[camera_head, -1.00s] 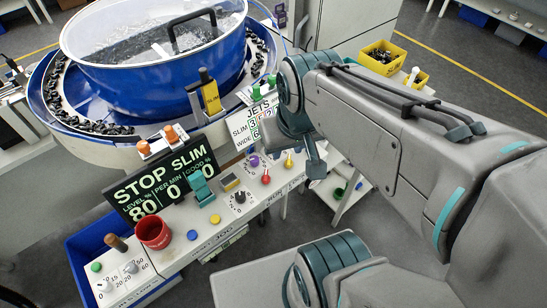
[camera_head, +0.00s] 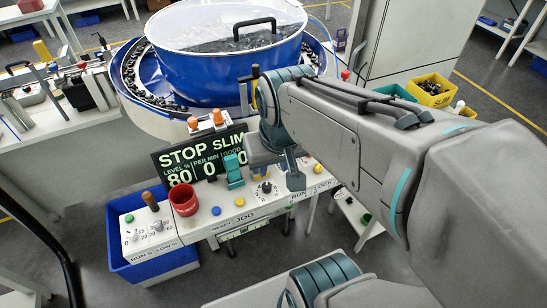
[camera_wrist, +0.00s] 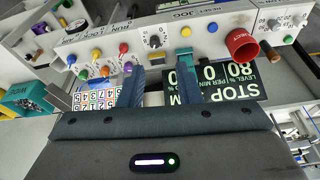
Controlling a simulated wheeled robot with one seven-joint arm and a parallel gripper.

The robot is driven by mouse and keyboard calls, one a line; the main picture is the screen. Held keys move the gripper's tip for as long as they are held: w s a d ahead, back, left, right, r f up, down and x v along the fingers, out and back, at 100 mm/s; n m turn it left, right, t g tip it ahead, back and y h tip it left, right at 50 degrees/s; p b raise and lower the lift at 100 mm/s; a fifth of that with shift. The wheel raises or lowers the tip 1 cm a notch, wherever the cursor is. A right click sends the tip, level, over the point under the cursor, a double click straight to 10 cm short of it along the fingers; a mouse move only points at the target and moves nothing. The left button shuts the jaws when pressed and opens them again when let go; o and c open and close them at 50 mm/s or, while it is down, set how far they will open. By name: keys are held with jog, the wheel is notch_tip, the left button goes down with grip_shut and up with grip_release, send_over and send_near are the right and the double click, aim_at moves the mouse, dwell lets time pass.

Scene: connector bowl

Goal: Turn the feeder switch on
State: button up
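A white control panel (camera_head: 215,222) stands in front of the blue bowl feeder (camera_head: 222,72). It carries a teal upright switch piece (camera_head: 233,172), a black knob (camera_head: 266,188), blue and yellow buttons, and a red cup-shaped part (camera_head: 184,200). No label naming a feeder switch is legible. In the wrist view the teal piece (camera_wrist: 186,56) is just beyond the right fingertip; contact is unclear. My gripper (camera_wrist: 158,82) has its two fingers apart with nothing between them. The black knob (camera_wrist: 155,40) lies beyond the gap. In the head view my gripper partly covers the panel's right half.
A display (camera_head: 190,160) reading STOP SLIM stands behind the panel. A white box (camera_head: 150,232) with a brown-handled lever (camera_head: 151,201) stands to the left, over a blue bin (camera_head: 125,258). Orange-capped parts (camera_head: 205,121) stand behind the display. A yellow parts bin (camera_head: 430,88) is at right.

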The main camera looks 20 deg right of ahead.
jog(key=w+d+f+m+g+b, duration=0.3)
jog(key=w+d+f+m, duration=0.5)
jog(key=w+d, duration=0.35)
jog(key=f, duration=1.2)
jog(key=shift+w+f, duration=0.25)
jog(key=shift+f, duration=0.15)
grip_shut()
